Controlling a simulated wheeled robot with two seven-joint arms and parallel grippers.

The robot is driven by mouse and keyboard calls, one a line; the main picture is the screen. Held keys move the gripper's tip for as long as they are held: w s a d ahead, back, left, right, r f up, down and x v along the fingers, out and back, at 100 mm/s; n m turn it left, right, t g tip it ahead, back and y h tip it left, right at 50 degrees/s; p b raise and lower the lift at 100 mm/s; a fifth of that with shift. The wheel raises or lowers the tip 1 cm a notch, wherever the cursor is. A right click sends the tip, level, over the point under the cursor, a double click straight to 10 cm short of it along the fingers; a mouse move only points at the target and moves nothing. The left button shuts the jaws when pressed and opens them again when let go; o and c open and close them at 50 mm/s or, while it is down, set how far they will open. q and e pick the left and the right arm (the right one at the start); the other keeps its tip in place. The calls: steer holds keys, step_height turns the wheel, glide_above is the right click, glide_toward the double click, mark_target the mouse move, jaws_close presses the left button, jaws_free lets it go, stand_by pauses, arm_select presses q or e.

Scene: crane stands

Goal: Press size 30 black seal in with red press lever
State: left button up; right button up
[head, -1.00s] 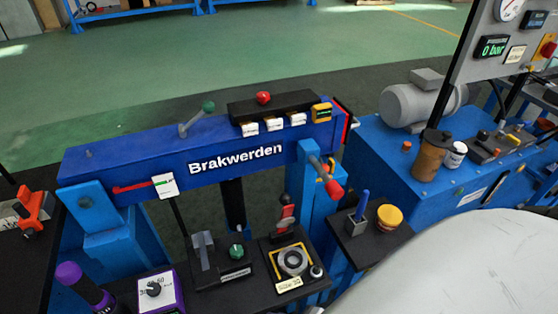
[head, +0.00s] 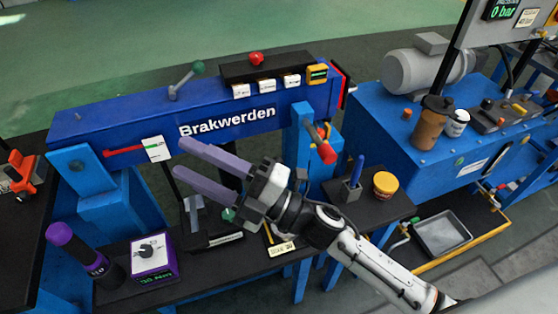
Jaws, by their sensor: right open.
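A red-handled lever (head: 323,145) sticks out at the right end of the blue crane beam. My right gripper (head: 182,158) is open and empty, its two fingers pointing left in front of the beam, left of that lever. The gripper and wrist cover most of the seal fixture on the black bench. Only a corner of its yellow edging and its pale label (head: 282,249) show below the wrist; the label's text is too small to read surely. I see no black seal clearly. My left gripper is not in view.
A green-knobbed lever (head: 186,80) and a red button (head: 256,59) sit on top of the beam. A purple-edged dial box (head: 152,258) and a purple-capped tool (head: 60,233) stand at lower left. A yellow-lidded pot (head: 385,185) and blue-handled tool (head: 356,170) stand on the right shelf.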

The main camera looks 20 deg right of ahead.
steer(key=s+a+r+n+g+y, duration=0.3)
steer(key=a+n+g, duration=0.3)
steer(key=n, duration=0.4)
steer(key=n+g+h+b, duration=0.3)
steer(key=n+g+h, duration=0.1)
steer(key=n+h, duration=1.55)
glide_toward(277, 159)
steer(key=shift+m+h, duration=0.55)
steer(key=x, duration=0.6)
steer(key=a+p+x, duration=0.1)
steer(key=x, duration=0.2)
steer(key=shift+s+a, duration=0.15)
steer(key=shift+s, duration=0.05)
jaws_close()
